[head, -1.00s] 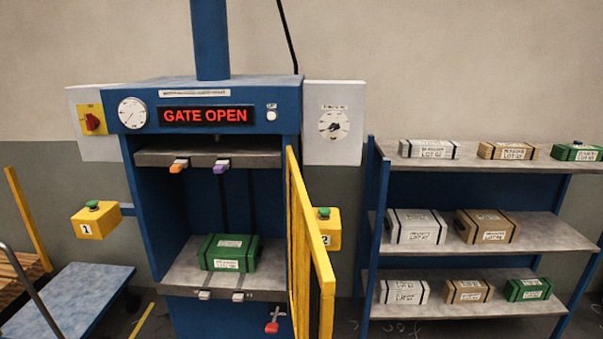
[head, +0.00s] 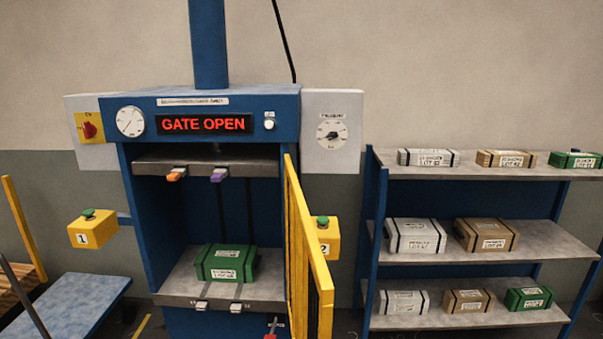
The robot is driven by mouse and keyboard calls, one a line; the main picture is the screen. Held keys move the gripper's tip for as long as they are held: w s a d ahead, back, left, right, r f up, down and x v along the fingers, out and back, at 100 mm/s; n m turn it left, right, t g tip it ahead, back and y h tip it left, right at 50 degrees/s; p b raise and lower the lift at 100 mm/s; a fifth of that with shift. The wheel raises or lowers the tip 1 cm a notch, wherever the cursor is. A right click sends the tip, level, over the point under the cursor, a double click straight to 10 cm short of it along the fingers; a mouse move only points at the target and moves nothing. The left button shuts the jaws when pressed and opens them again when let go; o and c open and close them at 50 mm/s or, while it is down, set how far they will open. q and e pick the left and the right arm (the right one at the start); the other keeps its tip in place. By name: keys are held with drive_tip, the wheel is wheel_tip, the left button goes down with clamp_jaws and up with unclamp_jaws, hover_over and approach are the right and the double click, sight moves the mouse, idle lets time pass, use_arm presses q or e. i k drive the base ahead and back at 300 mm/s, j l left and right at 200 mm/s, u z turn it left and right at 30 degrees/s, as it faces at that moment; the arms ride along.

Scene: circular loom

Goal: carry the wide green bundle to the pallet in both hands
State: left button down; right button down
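A wide green bundle (head: 227,263) with dark straps and white labels sits on the grey lower plate (head: 264,289) inside the blue press (head: 141,214). The press's yellow gate (head: 308,250) stands swung open on the right side, and the display (head: 204,124) reads GATE OPEN. A wooden pallet-like stack (head: 18,283) shows only in part at the left edge; I cannot tell whether it is the pallet. Neither of my grippers is in view.
A blue-topped cart (head: 72,303) stands left of the press. Yellow button boxes 1 (head: 93,230) and 2 (head: 325,236) flank the press. A shelf rack (head: 470,172) on the right holds several grey, brown and green bundles. The open gate sticks out toward me.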

sight(217, 263)
drive_tip(key=i+j+z, duration=0.1)
drive_tip(key=j, duration=0.2)
drive_tip(key=i+j, duration=0.25)
drive_tip(key=i+j+z, duration=0.15)
drive_tip(key=j, duration=0.25)
drive_tip(key=i+j+z, duration=0.1)
drive_tip(key=j, duration=0.25)
drive_tip(key=i+j, duration=0.15)
drive_tip(key=j, duration=0.2)
drive_tip(key=i+j+z, duration=0.15)
drive_tip(key=j, duration=0.2)
